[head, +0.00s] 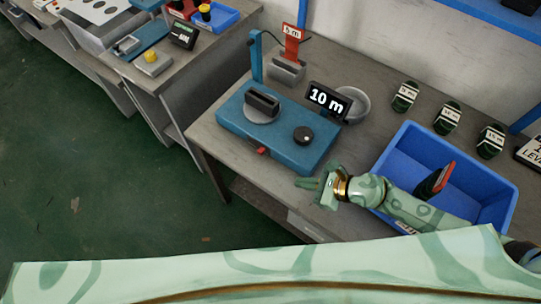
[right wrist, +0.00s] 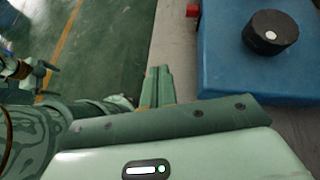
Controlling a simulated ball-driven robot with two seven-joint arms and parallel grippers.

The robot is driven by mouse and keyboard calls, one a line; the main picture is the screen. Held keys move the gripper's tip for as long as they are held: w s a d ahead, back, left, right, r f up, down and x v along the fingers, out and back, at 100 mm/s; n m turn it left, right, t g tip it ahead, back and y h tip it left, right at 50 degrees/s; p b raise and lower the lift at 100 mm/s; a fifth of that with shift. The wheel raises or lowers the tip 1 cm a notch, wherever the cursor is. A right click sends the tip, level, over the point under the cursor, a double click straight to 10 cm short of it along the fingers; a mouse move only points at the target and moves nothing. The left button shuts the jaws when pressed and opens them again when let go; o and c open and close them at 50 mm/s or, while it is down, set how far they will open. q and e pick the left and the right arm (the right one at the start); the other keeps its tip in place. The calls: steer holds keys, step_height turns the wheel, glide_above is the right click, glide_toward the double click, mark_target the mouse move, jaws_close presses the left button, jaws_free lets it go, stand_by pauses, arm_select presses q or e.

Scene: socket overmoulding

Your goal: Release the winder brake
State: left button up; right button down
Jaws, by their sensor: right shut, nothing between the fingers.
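The winder is a blue base (head: 285,140) on the grey bench, with a black and grey reel head (head: 262,104) and a black knob (head: 302,135). The knob also shows in the right wrist view (right wrist: 270,33). A small red tab (head: 262,151) sticks out of the base's front side; it also shows in the right wrist view (right wrist: 192,10). My right gripper (head: 308,184) is shut and empty in front of the base, apart from the tab. Its fingers show in the right wrist view (right wrist: 158,72). What may be my left gripper (right wrist: 40,72) shows small there, its jaws unclear.
A display (head: 328,100) reading "10 m" stands behind the base, beside a grey round dish (head: 353,104). A blue bin (head: 405,155) stands to the right under my right arm. Several dark coils (head: 447,117) lie behind it. A red "5 m" sign (head: 292,42) stands at the back.

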steer(key=w+m+t, duration=0.1)
steer(key=w+d+r+m+t, duration=0.1)
steer(key=w+m, duration=0.1)
steer(key=shift+d+h, duration=0.2)
steer(key=shift+h, duration=0.1)
steer(key=b, duration=0.3)
glide_toward(262, 154)
steer(key=f, duration=0.3)
steer(key=shift+w+a+f, duration=0.4)
steer(key=shift+w+a+r, duration=0.1)
steer(key=shift+w+a, duration=1.3)
steer(key=shift+a, duration=0.25)
